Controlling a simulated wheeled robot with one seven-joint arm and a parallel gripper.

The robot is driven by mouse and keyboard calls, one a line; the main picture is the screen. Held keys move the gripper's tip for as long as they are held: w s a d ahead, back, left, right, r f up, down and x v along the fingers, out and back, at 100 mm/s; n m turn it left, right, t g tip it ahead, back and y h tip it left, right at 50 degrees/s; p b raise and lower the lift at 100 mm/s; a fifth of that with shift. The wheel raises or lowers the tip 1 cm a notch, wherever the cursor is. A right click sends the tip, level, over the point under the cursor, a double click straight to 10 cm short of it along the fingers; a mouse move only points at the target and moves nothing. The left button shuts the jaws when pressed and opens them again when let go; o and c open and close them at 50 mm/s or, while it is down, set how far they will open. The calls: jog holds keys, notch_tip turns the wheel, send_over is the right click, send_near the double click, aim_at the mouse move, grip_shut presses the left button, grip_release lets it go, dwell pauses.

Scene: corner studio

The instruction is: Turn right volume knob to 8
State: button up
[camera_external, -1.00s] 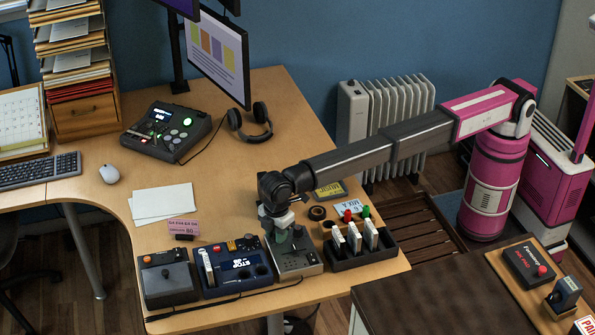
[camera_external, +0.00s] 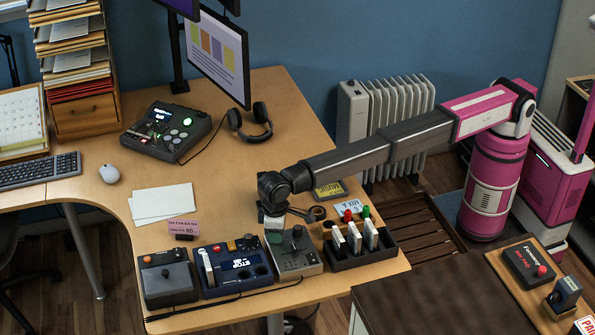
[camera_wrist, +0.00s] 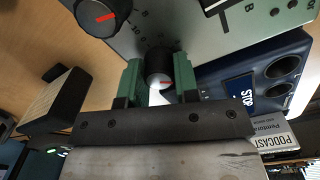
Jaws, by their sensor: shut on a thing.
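The grey control box (camera_external: 297,259) stands near the table's front edge; its panel (camera_wrist: 205,38) fills the top of the wrist view. My gripper (camera_wrist: 159,80) has its green fingers on both sides of a small dark knob (camera_wrist: 157,62). A second dark knob (camera_wrist: 100,14) with a red pointer is apart from the fingers, up and left. Scale marks and small numbers lie between the knobs, partly hidden. In the external view my gripper (camera_external: 274,236) is at the box's back left; the held knob is hidden there.
A blue device (camera_external: 235,264) stands close to the box's left, and a black tray with upright cards (camera_external: 358,252) to its right. A black joystick box (camera_external: 166,280) is farther left. A tape roll (camera_external: 317,213) lies behind.

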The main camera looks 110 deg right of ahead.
jog(key=shift+m, duration=2.2)
jog(key=o, duration=0.9)
jog(key=shift+o, duration=0.2)
jog(key=shift+r, duration=0.1)
notch_tip(320, 180, up, 11)
jog(key=shift+f, duration=0.2)
